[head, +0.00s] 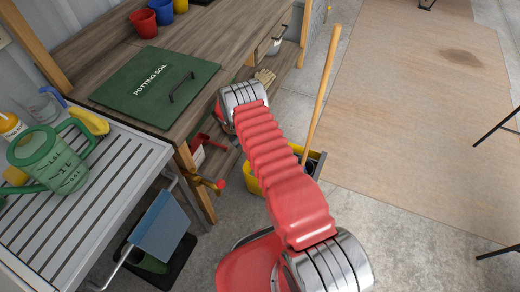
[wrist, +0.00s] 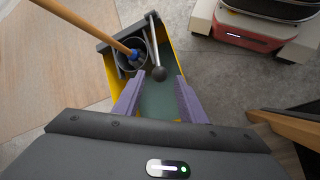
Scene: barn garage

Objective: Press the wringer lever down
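The yellow mop bucket (wrist: 111,72) is below my gripper in the wrist view, with blue-green water visible inside. A dark grey wringer (wrist: 122,57) sits at its far end. The wringer lever (wrist: 154,45) is a thin pale rod ending in a dark ball knob (wrist: 159,74). My gripper (wrist: 160,86) is open, its two purple fingers apart, and the knob shows between and just beyond the fingertips. I cannot tell whether they touch it. In the head view the bucket (head: 251,186) is partly hidden behind my red arm, and the gripper and lever are hidden.
A wooden mop handle (head: 322,95) rises from the wringer, left of the lever in the wrist view (wrist: 90,25). A wooden workbench (head: 235,40) and slatted table (head: 105,195) stand left in the head view. Open floor with a plywood sheet (head: 410,110) lies right.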

